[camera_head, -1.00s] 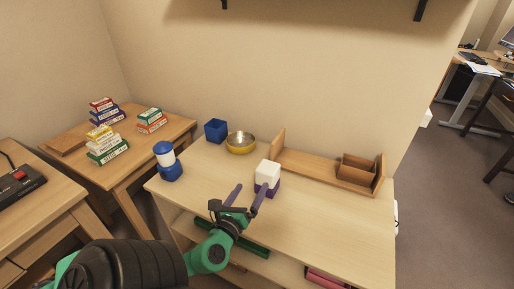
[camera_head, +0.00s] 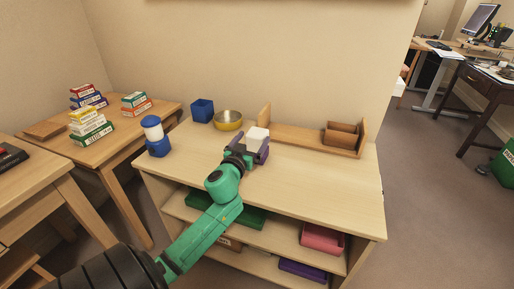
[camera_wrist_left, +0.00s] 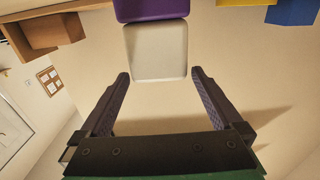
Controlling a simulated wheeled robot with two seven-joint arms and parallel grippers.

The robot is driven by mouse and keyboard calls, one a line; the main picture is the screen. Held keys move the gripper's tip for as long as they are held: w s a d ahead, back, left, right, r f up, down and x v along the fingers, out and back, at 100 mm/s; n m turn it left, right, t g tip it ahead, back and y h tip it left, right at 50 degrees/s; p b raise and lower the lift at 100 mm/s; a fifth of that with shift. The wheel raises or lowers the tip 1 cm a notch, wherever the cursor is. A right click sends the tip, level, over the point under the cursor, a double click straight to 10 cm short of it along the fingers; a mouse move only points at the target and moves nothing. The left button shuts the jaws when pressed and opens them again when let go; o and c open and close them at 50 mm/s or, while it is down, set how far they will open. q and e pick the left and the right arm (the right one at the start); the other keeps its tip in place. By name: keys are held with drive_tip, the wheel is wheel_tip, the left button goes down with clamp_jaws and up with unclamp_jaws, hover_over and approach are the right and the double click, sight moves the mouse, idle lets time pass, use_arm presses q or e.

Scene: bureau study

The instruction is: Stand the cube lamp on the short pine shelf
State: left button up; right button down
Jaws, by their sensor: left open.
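The cube lamp, with a white cube shade (camera_head: 257,136) on a purple base, stands on the light wood cabinet top in front of the pine shelf's left end. In the left wrist view the shade (camera_wrist_left: 157,54) and purple base (camera_wrist_left: 150,9) show beyond the fingers. My left gripper (camera_head: 252,147) is open at the lamp; its fingertips (camera_wrist_left: 159,73) lie to either side of the shade's near edge, with gaps. The short pine shelf (camera_head: 293,138) has upright ends and a bare left part. My right gripper is out of view.
A brown open box (camera_head: 342,135) sits on the shelf's right part.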

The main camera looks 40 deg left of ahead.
sight(257, 132)
use_arm(q)
drive_tip(key=x, duration=0.4)
drive_tip(key=shift+w+a+f+b, duration=0.1)
drive_tip(key=shift+w+f+b, duration=0.05)
drive_tip(key=shift+w+b, duration=0.15)
drive_tip(key=shift+s, duration=0.15)
clamp_jaws()
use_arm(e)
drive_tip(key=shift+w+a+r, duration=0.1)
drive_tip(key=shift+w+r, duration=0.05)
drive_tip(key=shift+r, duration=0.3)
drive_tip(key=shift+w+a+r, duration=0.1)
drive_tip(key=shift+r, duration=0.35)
